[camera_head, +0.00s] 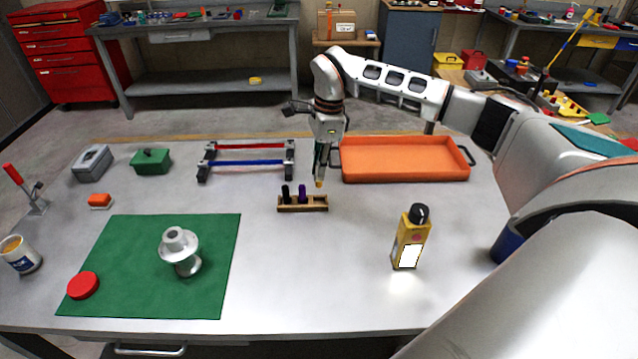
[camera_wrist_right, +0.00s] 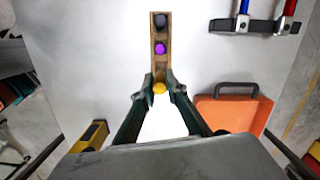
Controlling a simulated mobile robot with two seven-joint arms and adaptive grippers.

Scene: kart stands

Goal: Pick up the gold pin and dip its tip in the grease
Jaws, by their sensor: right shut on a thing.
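My right gripper (camera_head: 320,176) is shut on the gold pin (camera_head: 319,183), over the right end of a small wooden rack (camera_head: 288,208). In the right wrist view the pin's round gold end (camera_wrist_right: 159,87) shows between the fingertips (camera_wrist_right: 159,84). Whether the pin is fully clear of the rack, I cannot tell. A black pin (camera_head: 286,192) and a purple pin (camera_head: 302,193) stand in the rack. An open white and blue tin (camera_head: 22,258) with amber content, seemingly the grease, stands at the table's left edge. My left gripper is out of view.
A green mat (camera_head: 135,255) carries a grey spool-like part (camera_head: 182,252) and a red lid (camera_head: 83,286). A yellow bottle (camera_head: 410,240) stands front right of the rack. An orange tray (camera_head: 405,160) and a red-and-blue bar stand (camera_head: 247,162) lie behind.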

